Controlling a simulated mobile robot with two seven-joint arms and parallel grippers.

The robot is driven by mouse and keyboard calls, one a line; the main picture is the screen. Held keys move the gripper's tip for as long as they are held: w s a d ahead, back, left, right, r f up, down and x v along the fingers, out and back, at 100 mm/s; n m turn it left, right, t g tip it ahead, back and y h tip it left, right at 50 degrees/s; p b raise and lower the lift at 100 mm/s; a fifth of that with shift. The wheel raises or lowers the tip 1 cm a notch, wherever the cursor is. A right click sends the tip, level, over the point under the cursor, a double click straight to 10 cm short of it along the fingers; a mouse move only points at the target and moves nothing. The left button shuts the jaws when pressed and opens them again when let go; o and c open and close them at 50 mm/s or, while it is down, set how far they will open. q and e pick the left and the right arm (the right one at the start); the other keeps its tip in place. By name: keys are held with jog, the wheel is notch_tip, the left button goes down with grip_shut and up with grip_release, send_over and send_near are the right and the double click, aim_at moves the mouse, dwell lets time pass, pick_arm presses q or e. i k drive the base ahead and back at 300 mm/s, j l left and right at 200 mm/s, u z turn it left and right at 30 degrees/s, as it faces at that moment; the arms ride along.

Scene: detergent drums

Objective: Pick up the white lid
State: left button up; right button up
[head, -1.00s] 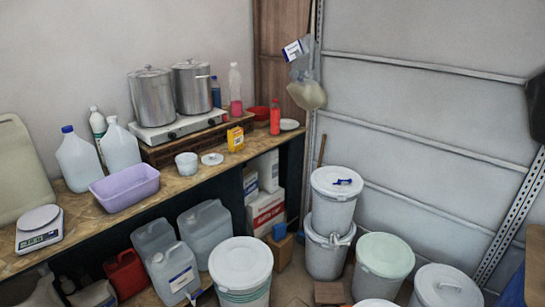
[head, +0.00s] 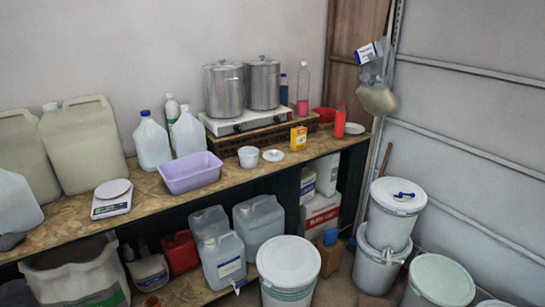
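A small white lid (head: 273,155) lies flat on the wooden counter, just right of a small white tub (head: 248,157). The tub stands upright and looks open. Larger white lids also show on the drums on the floor: one on the front drum (head: 288,262) and one on the upper drum of a stack (head: 398,196), with a blue item on top. Neither of my grippers is in view.
The counter (head: 130,207) also holds a yellow box (head: 298,138), a lilac basin (head: 190,173), a scale (head: 112,198), jugs and two steel pots (head: 224,90) on a stove. A white dish (head: 354,128) lies farther right. Drums and canisters crowd the floor below.

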aim_at(271, 155)
jog(key=i+u, duration=0.1)
jog(key=u, duration=0.55)
jog(key=i+l+u, duration=0.6)
jog(key=l, duration=0.35)
jog(key=i+j, duration=0.05)
